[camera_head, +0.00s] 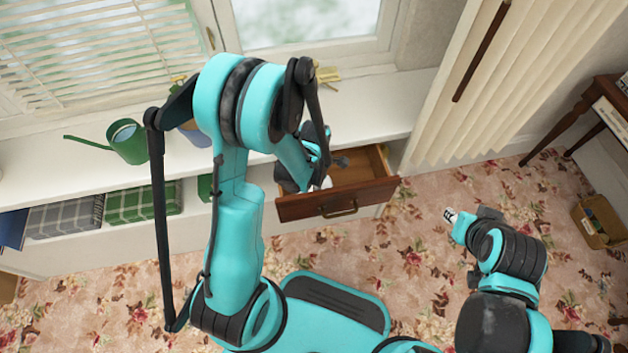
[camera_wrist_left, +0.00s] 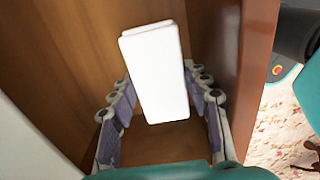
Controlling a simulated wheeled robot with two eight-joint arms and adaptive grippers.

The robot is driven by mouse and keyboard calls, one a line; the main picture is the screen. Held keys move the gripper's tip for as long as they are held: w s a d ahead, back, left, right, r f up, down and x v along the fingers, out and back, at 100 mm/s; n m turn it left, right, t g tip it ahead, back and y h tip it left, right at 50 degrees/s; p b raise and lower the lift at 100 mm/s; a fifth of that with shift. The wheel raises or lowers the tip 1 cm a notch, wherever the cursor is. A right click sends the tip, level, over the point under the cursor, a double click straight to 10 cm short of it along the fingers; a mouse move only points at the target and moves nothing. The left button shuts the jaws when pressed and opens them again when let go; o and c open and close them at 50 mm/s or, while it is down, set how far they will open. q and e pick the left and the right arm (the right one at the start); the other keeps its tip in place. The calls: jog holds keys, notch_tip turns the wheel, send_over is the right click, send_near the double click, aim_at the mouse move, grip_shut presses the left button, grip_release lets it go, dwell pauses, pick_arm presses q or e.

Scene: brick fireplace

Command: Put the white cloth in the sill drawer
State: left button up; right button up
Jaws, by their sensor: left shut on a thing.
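The sill drawer (camera_head: 345,204) is pulled open below the window sill, with a dark wooden front and a handle. The white cloth (camera_wrist_left: 155,70) is a folded, flat white block between the fingers of my left gripper (camera_wrist_left: 160,88) in the left wrist view. The gripper is shut on it, inside the drawer's wooden walls. In the head view my left gripper (camera_head: 318,178) is at the drawer's left part, mostly hidden by my arm, and only a little white shows there. My right gripper (camera_head: 452,216) is off to the right above the carpet; its fingers are too small to read.
A green watering can (camera_head: 127,142) stands on the white sill (camera_head: 385,100). Checked boxes (camera_head: 143,203) sit on the shelf below, left of the drawer. A curtain (camera_head: 500,90) hangs to the right. A box (camera_head: 600,221) and a wooden table stand at far right.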

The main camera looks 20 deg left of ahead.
pick_arm(q)
jog(key=shift+s+d+f, duration=0.1)
jog(key=shift+s+f, duration=0.1)
jog(key=shift+f, duration=0.25)
jog(key=o, duration=1.1)
notch_tip(320, 180, up, 10)
jog(key=shift+r, duration=0.2)
jog(key=s+r+m+t, duration=0.2)
jog(key=r+m, duration=0.2)
jog(key=m, duration=0.4)
jog(key=s+r+m+t, duration=0.2)
jog(key=r+m, duration=0.3)
jog(key=m, duration=0.3)
jog(key=s+r+m+t, duration=0.3)
jog(key=r+m, duration=0.2)
jog(key=m, duration=0.3)
jog(key=shift+s+d+r+m, duration=0.1)
jog(key=shift+d+m, duration=0.15)
jog(key=shift+m, duration=0.15)
